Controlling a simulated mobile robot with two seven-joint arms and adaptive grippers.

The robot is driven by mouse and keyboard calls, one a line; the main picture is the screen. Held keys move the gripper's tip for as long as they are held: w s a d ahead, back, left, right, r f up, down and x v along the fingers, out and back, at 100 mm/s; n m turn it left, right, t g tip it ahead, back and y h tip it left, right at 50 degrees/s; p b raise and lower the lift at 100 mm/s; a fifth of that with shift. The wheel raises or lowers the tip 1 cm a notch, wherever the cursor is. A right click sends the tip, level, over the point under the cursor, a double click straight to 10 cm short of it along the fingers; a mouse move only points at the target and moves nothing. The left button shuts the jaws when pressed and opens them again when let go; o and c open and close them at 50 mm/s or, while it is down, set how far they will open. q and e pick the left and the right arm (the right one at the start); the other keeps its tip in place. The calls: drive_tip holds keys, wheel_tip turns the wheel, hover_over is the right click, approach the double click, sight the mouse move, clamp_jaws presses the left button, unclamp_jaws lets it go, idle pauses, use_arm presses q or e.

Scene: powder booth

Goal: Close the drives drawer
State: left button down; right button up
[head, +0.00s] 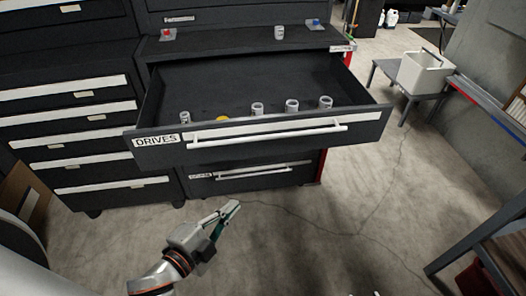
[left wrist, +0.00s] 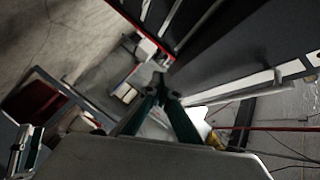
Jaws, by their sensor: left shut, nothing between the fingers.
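The drives drawer (head: 365,126), with a DRIVES label and a long white handle (head: 268,136), is pulled well out of the dark cabinet. Several grey sockets (head: 291,106) and a yellow item (head: 222,118) are in it, near its front. My left gripper (head: 234,206) is shut and empty, below and in front of the drawer's left half, apart from it. In the left wrist view its green fingers (left wrist: 160,88) meet at the tips, with dark drawer fronts beyond. Small tips at the head view's bottom edge may be my right gripper; their state is unclear.
A closed lower drawer (head: 250,178) is under the open one. Another drawer cabinet (head: 75,130) stands at left. A grey socket (head: 279,32) stands on the cabinet top. A white bin (head: 423,73) sits on a low table at right. The floor in front is clear.

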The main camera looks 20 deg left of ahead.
use_arm(q)
wheel_tip(320, 180, up, 8)
drive_tip(key=d+m+t+h, duration=0.2)
drive_tip(key=m, duration=0.4)
drive_tip(key=x, duration=0.4)
drive_tip(key=a+x, duration=0.1)
drive_tip(key=x, duration=0.3)
drive_tip(key=a+x, duration=0.1)
drive_tip(key=x, duration=0.3)
drive_tip(key=shift+w+a+r+p, duration=0.1)
drive_tip(key=shift+w+r+p, duration=0.3)
drive_tip(key=shift+w, duration=0.3)
drive_tip(key=shift+w+a, duration=0.2)
drive_tip(key=shift+w, duration=0.2)
use_arm(e)
drive_tip(key=shift+w+r, duration=0.25)
drive_tip(key=shift+r, duration=0.05)
drive_tip(key=shift+w+r, duration=0.1)
drive_tip(key=shift+r, duration=0.05)
